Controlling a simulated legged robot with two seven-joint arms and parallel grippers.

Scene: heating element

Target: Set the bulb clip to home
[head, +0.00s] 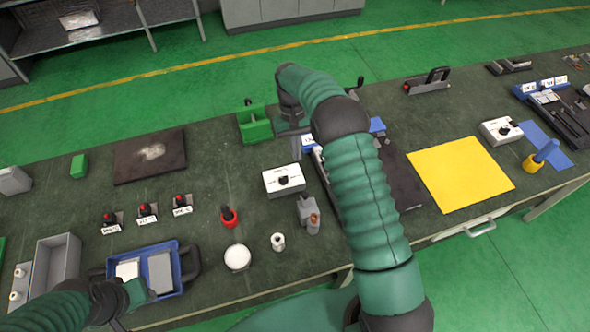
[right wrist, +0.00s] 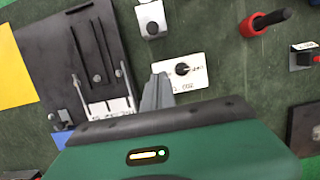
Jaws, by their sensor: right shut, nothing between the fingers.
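No part is clearly marked as the bulb clip, and the labels are too small to read. A white box with a black knob (head: 283,180) sits mid-bench; it also shows in the right wrist view (right wrist: 192,72). A grey clip-like block (head: 307,210) stands in front of it, also in the right wrist view (right wrist: 151,18). My right gripper (head: 296,153) is shut and empty behind the white box; its fingers show in the right wrist view (right wrist: 157,90), beside the box's left edge. My left gripper (head: 120,297) is low at the left by a blue tray; its fingers are unclear.
A dark slotted fixture (right wrist: 95,60) lies beside the white box, partly hidden by my right arm in the head view. A green holder (head: 254,124) stands behind. A red-collared tool (head: 228,217), a white round pot (head: 237,258) and a yellow sheet (head: 460,175) lie around.

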